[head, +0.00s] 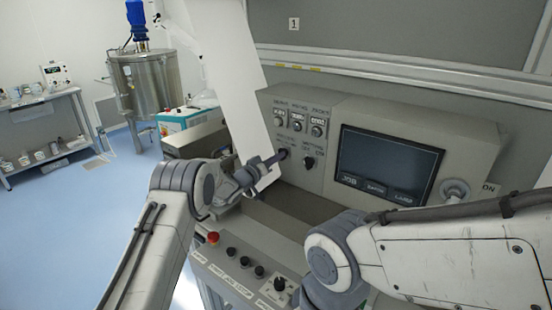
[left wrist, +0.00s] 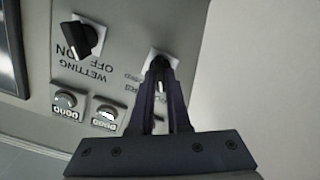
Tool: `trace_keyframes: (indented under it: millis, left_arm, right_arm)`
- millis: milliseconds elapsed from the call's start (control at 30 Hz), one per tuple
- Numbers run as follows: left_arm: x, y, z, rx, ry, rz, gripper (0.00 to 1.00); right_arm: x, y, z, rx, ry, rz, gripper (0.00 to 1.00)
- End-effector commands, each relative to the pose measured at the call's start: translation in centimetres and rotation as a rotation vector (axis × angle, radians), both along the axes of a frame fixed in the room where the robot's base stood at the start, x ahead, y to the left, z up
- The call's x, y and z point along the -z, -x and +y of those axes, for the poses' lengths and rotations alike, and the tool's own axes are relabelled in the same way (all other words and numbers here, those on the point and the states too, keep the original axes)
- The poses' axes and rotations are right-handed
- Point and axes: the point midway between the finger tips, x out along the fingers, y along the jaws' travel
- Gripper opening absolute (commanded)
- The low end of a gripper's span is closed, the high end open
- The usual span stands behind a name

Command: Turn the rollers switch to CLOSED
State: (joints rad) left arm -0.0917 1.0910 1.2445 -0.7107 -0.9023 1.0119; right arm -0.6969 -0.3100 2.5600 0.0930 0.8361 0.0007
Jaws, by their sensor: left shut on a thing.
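The rollers switch (left wrist: 162,64) is a dark knob on the grey control panel, seen upside down in the left wrist view. My left gripper (left wrist: 165,82) has its two dark fingers around the knob and is shut on it. In the head view my left gripper (head: 276,157) reaches the panel from the left, with its fingertips at the rollers switch, mostly hidden there. The label beside the switch is partly covered and too blurred to read, so I cannot tell the knob's setting. My right arm shows at the right, but its gripper is not in view.
The wetting switch (left wrist: 80,37) sits close beside the rollers switch. Small dial counters (head: 297,121) are above them, and a dark screen (head: 388,163) is to the right. A white web sheet (head: 225,85) hangs beside the panel. A lower console (head: 240,262) has buttons and a red knob.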

Motion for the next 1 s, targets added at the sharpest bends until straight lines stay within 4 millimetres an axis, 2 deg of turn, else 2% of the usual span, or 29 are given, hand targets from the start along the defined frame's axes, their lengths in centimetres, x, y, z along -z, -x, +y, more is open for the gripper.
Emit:
trace_keyframes:
  millis: [267,1000]
  left_arm:
    - [0.3,0.0,0.1,-0.002,-0.058,-0.042,0.0]
    - [0.4,0.0,0.1,-0.004,-0.575,-0.419,0.0]
  right_arm:
    - [1.5,0.0,0.0,-0.001,0.0,0.0,0.0]
    - [10.2,0.0,0.0,-0.001,0.0,0.0,0.0]
